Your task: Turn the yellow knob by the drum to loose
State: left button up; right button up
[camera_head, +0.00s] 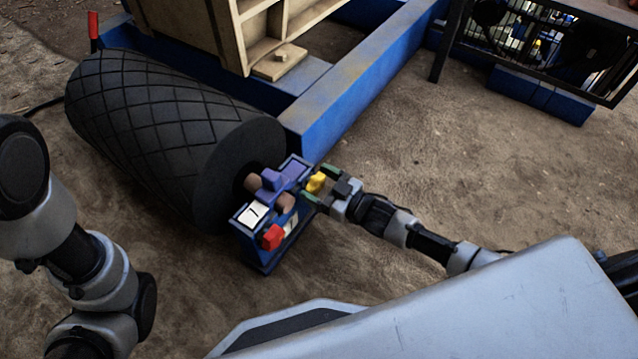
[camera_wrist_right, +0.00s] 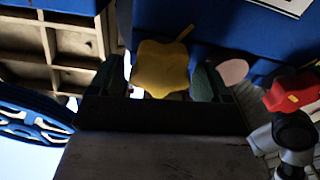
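The yellow knob (camera_head: 316,182) sits on the right side of a small blue stand (camera_head: 262,247) at the end of the dark drum (camera_head: 150,125). My right gripper (camera_head: 318,184) comes in from the right with its two green-tipped fingers apart, one on each side of the knob. In the right wrist view the lobed yellow knob (camera_wrist_right: 160,68) lies between the dark fingers (camera_wrist_right: 160,80). A light gap shows by the left finger; contact on the right cannot be told. My left arm shows at the left, but its gripper is out of view.
The stand also carries a red knob (camera_head: 272,237), a white label plate (camera_head: 253,213) and a purple-blue block (camera_head: 272,179). A blue frame beam (camera_head: 345,95) runs behind it. A dark mesh cage (camera_head: 540,45) stands at the upper right. Bare ground lies to the right.

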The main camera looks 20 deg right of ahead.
jog(key=c, duration=0.7)
jog(key=shift+c, duration=0.2)
